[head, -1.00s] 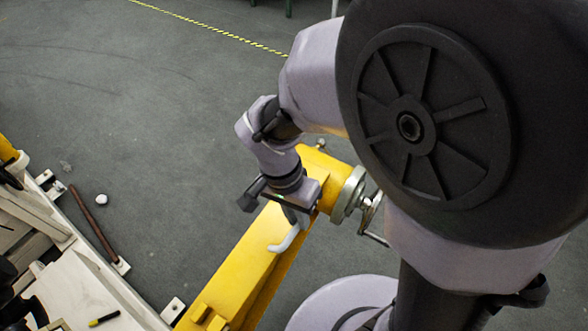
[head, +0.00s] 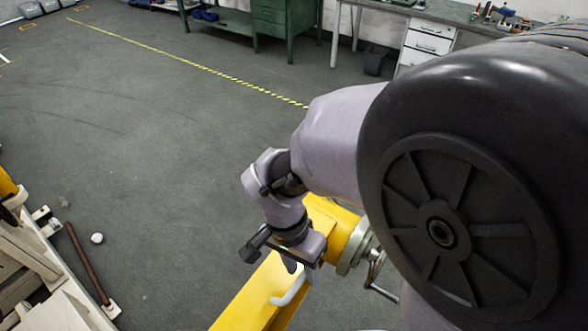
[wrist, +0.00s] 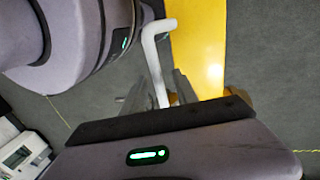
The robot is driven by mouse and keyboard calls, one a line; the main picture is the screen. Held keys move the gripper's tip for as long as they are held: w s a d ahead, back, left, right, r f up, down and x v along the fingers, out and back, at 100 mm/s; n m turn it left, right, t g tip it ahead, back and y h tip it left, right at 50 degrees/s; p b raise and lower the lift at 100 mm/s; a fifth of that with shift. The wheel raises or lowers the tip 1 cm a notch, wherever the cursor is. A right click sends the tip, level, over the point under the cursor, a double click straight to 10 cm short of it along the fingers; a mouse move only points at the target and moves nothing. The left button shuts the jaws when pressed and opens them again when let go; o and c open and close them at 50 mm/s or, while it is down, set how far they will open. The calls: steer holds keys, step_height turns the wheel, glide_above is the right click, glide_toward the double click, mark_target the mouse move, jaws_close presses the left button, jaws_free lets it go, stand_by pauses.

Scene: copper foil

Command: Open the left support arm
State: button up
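The yellow support arm (head: 252,296) is a long beam running from the lower middle of the head view up to a grey hub with a crank. It also shows as a yellow strip in the wrist view (wrist: 199,45). A pale bent handle (head: 290,292) stands at the beam. In the wrist view the handle (wrist: 153,62) runs down to my gripper (wrist: 160,95), with its lower end among the fingers. My gripper (head: 290,266) is over the beam at the handle. The fingers are blurred and partly hidden, so whether they grip the handle is unclear.
A pale machine frame (head: 62,312) with a brown rod (head: 87,262) lies at the left. A small white round object (head: 97,238) is on the floor. A grey crank (head: 376,272) juts out right of the beam. The floor behind is open up to the green desk (head: 283,25).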

steer(key=p+v, duration=0.5)
steer(key=v, duration=1.2)
steer(key=shift+r, duration=0.25)
steer(key=shift+d, duration=0.15)
